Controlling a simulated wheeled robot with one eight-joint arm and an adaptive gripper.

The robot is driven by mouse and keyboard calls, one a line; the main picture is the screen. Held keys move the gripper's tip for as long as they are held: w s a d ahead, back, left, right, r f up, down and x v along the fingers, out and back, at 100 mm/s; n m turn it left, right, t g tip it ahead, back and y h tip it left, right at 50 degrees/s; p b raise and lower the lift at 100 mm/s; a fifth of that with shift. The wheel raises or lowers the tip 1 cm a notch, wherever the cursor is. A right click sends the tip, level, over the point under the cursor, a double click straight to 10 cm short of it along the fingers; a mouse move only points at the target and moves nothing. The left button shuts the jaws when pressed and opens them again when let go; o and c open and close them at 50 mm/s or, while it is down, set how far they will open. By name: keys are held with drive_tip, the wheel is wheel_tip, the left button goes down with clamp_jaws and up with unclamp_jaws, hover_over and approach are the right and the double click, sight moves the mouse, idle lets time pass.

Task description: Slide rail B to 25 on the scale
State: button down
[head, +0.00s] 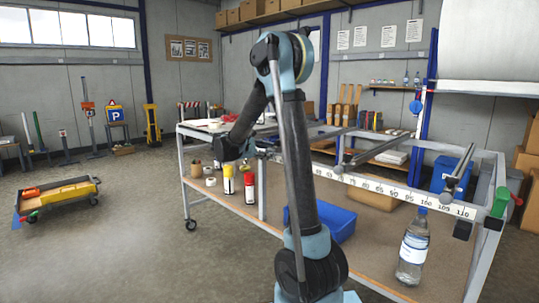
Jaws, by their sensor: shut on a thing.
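The white scale strip (400,190) runs along the front bar of the metal table frame. Its readable numbers rise to the right, from about 60 to 110; the lower numbers, 25 among them, are hidden behind my arm. One dark rail (376,147) crosses the frame near the 70s. Another rail (462,163) stands near 100 to 105. No rail letters are readable. My gripper (257,153) is at the front bar, left of my upright arm link and partly hidden by it. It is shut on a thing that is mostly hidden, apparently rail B.
Below the frame, the shelf holds a blue bin (322,219), yellow (228,180) and red-capped (249,188) cans and a water bottle (413,250). A green end piece (500,202) is on the right corner. A yellow cart (58,193) stands at left. The floor between is clear.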

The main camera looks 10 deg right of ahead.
sight(261, 150)
drive_tip(key=w+a, duration=0.1)
drive_tip(key=w, duration=0.1)
drive_tip(key=w+a, duration=0.4)
drive_tip(key=w, duration=0.1)
drive_tip(key=shift+a+f, duration=0.25)
drive_tip(key=c, duration=1.2)
unclamp_jaws()
drive_tip(key=shift+f, duration=0.1)
drive_tip(key=shift+d, duration=0.1)
drive_tip(key=shift+r, duration=0.2)
drive_tip(key=v, duration=1.1)
drive_tip(key=shift+s+a+r, duration=0.1)
drive_tip(key=shift+s+a, duration=0.05)
drive_tip(key=shift+a, duration=0.2)
drive_tip(key=shift+d, duration=0.1)
